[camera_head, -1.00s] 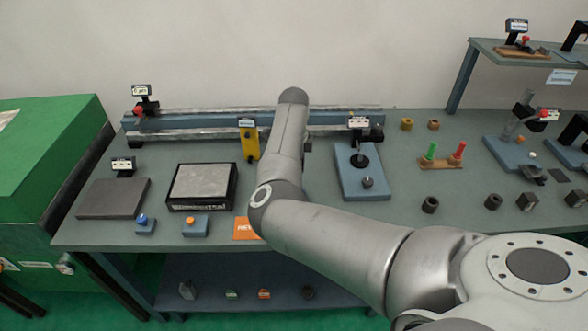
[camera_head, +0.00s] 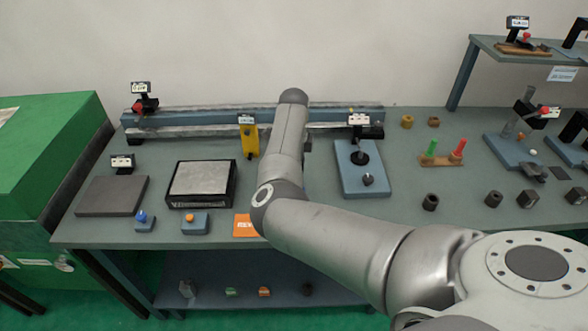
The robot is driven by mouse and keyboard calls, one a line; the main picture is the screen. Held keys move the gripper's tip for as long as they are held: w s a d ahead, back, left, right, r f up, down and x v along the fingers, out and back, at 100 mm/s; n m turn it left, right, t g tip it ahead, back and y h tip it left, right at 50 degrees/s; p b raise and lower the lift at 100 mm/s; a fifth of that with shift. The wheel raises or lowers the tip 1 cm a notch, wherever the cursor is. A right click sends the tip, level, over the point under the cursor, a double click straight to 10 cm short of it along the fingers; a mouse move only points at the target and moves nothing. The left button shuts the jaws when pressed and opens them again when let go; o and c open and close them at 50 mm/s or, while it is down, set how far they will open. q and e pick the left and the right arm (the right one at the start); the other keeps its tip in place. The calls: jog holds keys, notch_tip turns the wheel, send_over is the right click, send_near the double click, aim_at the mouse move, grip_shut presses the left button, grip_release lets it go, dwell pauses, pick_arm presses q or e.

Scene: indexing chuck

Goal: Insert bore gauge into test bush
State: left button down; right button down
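I cannot tell for sure which item is the bore gauge or the test bush. A green-handled gauge (camera_head: 431,148) and a red-handled gauge (camera_head: 458,149) stand upright on a small wooden stand (camera_head: 440,161) right of centre. Dark hollow bushes sit in front, one at centre right (camera_head: 430,202) and one further right (camera_head: 494,198). A blue fixture plate (camera_head: 350,184) carries a black round post (camera_head: 360,158) and a small dark knob-like piece (camera_head: 368,180). My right arm reaches across the middle from the lower right; its gripper is hidden behind the arm. My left gripper is out of view.
A long rail (camera_head: 200,120) runs along the back of the bench. A yellow upright piece (camera_head: 250,140), a framed grey plate (camera_head: 203,178) and a dark slab (camera_head: 110,196) stand left. Two brass-coloured rings (camera_head: 407,122) lie behind the stand. A green cabinet (camera_head: 45,150) borders the bench.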

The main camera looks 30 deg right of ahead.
jog(key=shift+f, duration=0.4)
jog(key=shift+s+f, duration=0.1)
dwell(1.2)
jog(key=c, duration=1.1)
grip_release()
jog(key=shift+o, duration=0.2)
